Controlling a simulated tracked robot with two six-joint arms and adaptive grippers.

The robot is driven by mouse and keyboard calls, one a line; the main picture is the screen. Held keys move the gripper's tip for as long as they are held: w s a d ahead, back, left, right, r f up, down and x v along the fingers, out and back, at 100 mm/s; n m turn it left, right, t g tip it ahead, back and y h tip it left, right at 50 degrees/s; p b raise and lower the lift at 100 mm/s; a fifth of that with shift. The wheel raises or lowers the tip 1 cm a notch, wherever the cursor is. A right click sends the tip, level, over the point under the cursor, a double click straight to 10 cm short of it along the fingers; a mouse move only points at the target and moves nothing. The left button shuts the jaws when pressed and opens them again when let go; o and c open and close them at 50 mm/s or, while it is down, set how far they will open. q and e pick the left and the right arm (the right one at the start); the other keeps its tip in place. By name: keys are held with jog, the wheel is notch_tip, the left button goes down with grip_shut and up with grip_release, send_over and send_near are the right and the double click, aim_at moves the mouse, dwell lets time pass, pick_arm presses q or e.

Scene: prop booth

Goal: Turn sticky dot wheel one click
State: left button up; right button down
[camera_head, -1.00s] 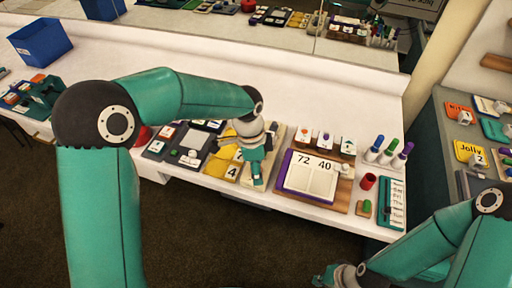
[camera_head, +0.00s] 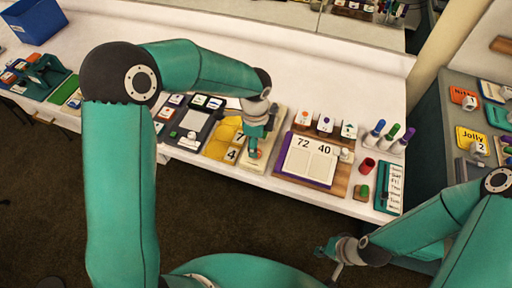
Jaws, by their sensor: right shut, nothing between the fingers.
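My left gripper (camera_head: 256,131) points down over a cream board (camera_head: 270,150) on the white counter. Small teal and orange parts show at its tip; I cannot tell gripper from prop there, nor whether it touches. The sticky dot wheel cannot be made out clearly; it may be hidden by this gripper. My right gripper (camera_head: 331,254) is shut and empty, low in front of the counter, well away from the board.
A yellow board (camera_head: 223,135) and a dark tray (camera_head: 190,124) lie left of the cream board. A wooden board (camera_head: 340,181) with a flip pad (camera_head: 310,162) reading 72 40 lies right. A red cup (camera_head: 367,166) and marker pens stand beyond it. A blue bin (camera_head: 39,21) stands far left.

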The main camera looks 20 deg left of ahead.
pick_arm(q)
jog(key=shift+f, duration=2.2)
jog(key=shift+c, duration=0.2)
grip_shut()
